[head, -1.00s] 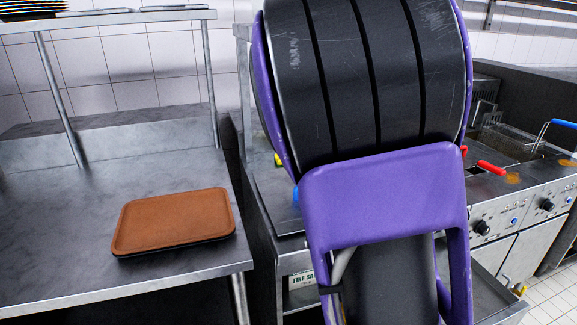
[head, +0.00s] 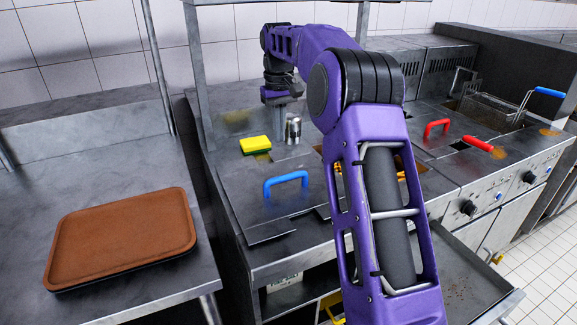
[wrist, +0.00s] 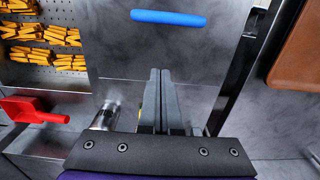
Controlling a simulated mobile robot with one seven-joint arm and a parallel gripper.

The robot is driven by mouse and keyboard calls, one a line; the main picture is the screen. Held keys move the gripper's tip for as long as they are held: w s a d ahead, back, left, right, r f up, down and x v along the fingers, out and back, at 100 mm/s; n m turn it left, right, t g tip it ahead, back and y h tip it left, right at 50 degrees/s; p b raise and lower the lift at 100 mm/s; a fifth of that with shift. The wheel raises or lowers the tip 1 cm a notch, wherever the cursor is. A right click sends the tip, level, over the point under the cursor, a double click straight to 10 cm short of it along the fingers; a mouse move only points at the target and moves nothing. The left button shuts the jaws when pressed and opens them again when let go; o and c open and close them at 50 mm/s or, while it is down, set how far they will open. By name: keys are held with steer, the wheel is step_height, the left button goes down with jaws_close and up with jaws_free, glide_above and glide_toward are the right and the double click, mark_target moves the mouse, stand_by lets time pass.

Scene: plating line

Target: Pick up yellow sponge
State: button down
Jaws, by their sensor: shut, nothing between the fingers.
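The yellow sponge (head: 255,144), with a darker green layer beneath, lies on the steel counter in the head view, left of a metal shaker (head: 293,130). My gripper (head: 284,110) hangs above the counter, just up and right of the sponge in the picture, apart from it. In the wrist view the two fingers of my gripper (wrist: 160,74) are together with nothing between them. The sponge is mostly hidden there; only a faint yellow sliver shows beside the fingers.
A blue handle (head: 286,182) stands up from the steel lid in front of the sponge. Fries (wrist: 40,45) lie left in the wrist view. A brown tray (head: 120,237) rests on the left table. Red handles (head: 437,127) and a fryer basket (head: 492,110) are at right.

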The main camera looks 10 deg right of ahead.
steer(key=b, duration=0.2)
glide_above(286, 185)
steer(key=w, duration=0.4)
steer(key=f, duration=0.9)
steer(key=shift+a+f, duration=0.2)
steer(key=shift+a, duration=0.15)
steer(key=shift+s+d+r, duration=0.15)
steer(key=shift+s+r, duration=0.05)
steer(key=shift+s, duration=0.35)
steer(key=shift+s+d+r, duration=0.1)
steer(key=shift+s+r, duration=0.05)
steer(key=shift+s, duration=0.4)
steer(key=shift+s+d+b, duration=0.15)
steer(key=shift+s+b, duration=0.25)
steer(key=shift+s, duration=0.45)
steer(key=s, duration=0.3)
steer(key=s+d+b, duration=0.1)
steer(key=s, duration=0.3)
steer(key=s+d, duration=0.1)
steer(key=s, duration=0.3)
steer(key=shift+s+d, duration=0.15)
steer(key=shift+s, duration=0.05)
